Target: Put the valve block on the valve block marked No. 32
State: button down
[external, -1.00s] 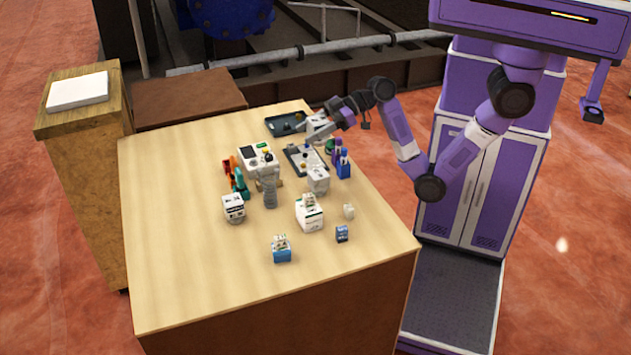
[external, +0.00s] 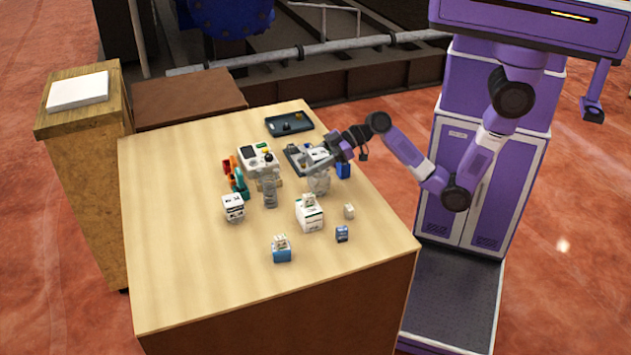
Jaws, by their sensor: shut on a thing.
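My gripper (external: 318,166) is shut on a small white block with dark markings (external: 317,154), the valve block. It is over the right part of the table, just above and behind a pale block (external: 318,184), partly hidden by my gripper. I cannot tell whether the two touch. Another white block with black markings (external: 234,207) stands left of centre. A white and green box (external: 310,216) stands in front of the pale block. The numbers are too small to read, so I cannot tell which one is No. 32.
A dark tray (external: 290,122) lies at the back, and a second tray (external: 292,155) is partly under my gripper. A white device (external: 250,155), orange and teal tools (external: 240,182), a grey cylinder (external: 269,195) and a blue box (external: 282,254) stand nearby. The front left of the table (external: 190,280) is clear.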

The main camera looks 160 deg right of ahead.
jog(key=c, duration=0.6)
grip_release()
jog(key=shift+f, duration=0.1)
jog(key=shift+r, duration=0.25)
jog(key=shift+s+a, duration=0.25)
jog(key=shift+s, duration=0.05)
jog(key=b+v, duration=0.1)
jog(key=v, duration=1)
